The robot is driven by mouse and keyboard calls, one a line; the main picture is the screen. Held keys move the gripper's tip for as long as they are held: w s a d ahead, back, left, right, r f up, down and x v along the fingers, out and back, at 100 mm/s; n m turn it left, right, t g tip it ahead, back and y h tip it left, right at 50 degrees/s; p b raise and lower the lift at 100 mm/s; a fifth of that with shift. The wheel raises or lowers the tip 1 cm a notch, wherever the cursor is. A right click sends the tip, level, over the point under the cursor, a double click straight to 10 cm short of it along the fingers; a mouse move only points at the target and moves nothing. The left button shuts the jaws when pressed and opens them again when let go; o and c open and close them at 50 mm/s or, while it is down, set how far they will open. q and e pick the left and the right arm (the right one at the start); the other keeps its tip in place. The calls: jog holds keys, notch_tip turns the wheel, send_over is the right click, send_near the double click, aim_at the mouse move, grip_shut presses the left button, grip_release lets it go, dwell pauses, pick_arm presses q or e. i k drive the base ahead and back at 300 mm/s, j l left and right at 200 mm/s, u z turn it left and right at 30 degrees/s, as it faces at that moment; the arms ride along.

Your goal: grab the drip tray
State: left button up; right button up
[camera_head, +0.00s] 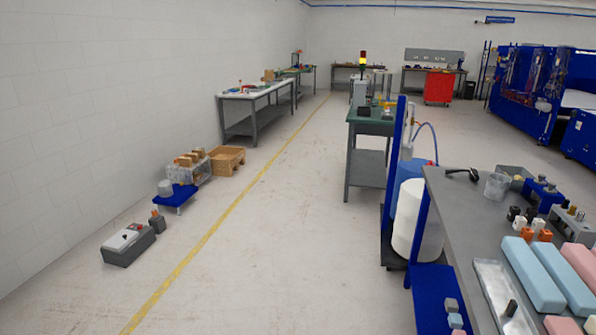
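A shallow light-grey metal tray (491,284), which looks like the drip tray, lies along the left edge of the grey workbench (461,213) at the lower right. A small black piece (511,309) stands at its near part, and the frame cuts off its near end. A light-blue foam block (533,275) lies just right of it. Neither of my grippers is in view.
More blue and pink foam blocks (581,262), a clear beaker (497,186) and small fixtures crowd the bench. A white drum (408,225) stands by its far left side. A grey box (128,243) sits on the left floor; the middle floor is clear.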

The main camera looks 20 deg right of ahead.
aim_at(512, 315)
jog(key=i+z, duration=0.2)
jog(key=z, duration=0.25)
jog(key=i+j+z, duration=0.1)
jog(key=z, duration=0.3)
jog(key=i+j+z, duration=0.2)
jog(key=z, duration=0.25)
jog(key=i+j+z, duration=0.25)
jog(key=z, duration=0.15)
jog(key=i+j+z, duration=0.15)
jog(key=z, duration=0.3)
jog(key=j, duration=0.1)
